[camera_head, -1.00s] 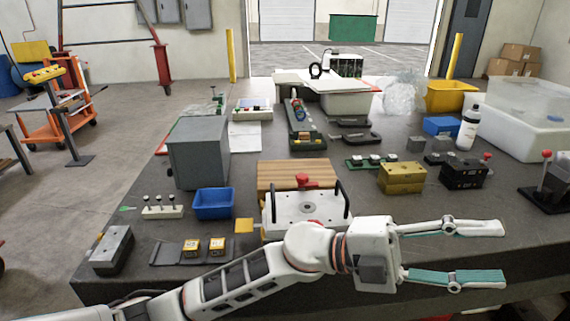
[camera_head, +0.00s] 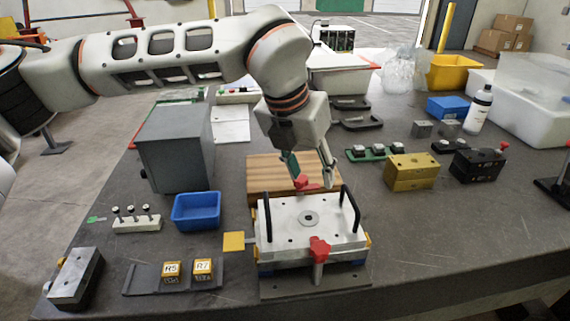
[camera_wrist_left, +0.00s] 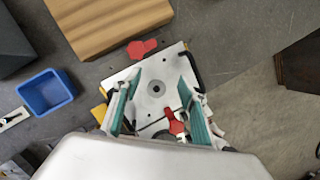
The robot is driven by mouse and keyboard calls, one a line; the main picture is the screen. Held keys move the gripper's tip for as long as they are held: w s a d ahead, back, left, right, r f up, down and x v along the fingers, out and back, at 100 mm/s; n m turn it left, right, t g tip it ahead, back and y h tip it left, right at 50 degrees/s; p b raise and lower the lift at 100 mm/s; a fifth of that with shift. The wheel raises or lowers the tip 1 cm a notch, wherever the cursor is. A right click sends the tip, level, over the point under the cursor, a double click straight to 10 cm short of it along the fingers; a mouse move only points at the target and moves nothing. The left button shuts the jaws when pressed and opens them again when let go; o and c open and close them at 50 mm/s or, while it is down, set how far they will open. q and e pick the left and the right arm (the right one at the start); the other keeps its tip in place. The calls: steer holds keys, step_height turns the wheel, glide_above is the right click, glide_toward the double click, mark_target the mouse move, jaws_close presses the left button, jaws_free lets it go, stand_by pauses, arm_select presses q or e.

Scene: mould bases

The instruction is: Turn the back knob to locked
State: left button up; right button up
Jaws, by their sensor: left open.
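The white mould base (camera_head: 283,227) stands on the grey table with a round hole in its plate and black handles on both sides. The red back knob (camera_head: 306,184) is at its far edge, and the red front knob (camera_head: 319,248) at its near edge. In the wrist view the back knob (camera_wrist_left: 142,48) lies just beyond the fingertips and the front knob (camera_wrist_left: 175,122) between the fingers. My left gripper (camera_head: 311,177) is open and empty, pointing down beside the back knob; contact cannot be told. My right gripper is not in view.
A wooden block (camera_head: 262,172) lies behind the mould base. A blue bin (camera_head: 196,211), a grey box (camera_head: 177,150) and a tray with yellow blocks (camera_head: 146,279) are at left. Gold (camera_head: 411,172) and black blocks (camera_head: 478,164) stand at right. Bare table lies right of the base.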

mark_target(300, 178)
arm_select(q)
steer(key=w+a+r+t+y, duration=0.1)
steer(key=w+a+r, duration=0.1)
steer(key=w+a, duration=0.1)
steer(key=shift+n, duration=0.3)
steer(key=x, duration=0.7)
steer(key=shift+a+f+p, duration=0.1)
steer(key=shift+f+p, duration=0.2)
steer(key=shift+p, duration=0.1)
steer(key=c, duration=1.1)
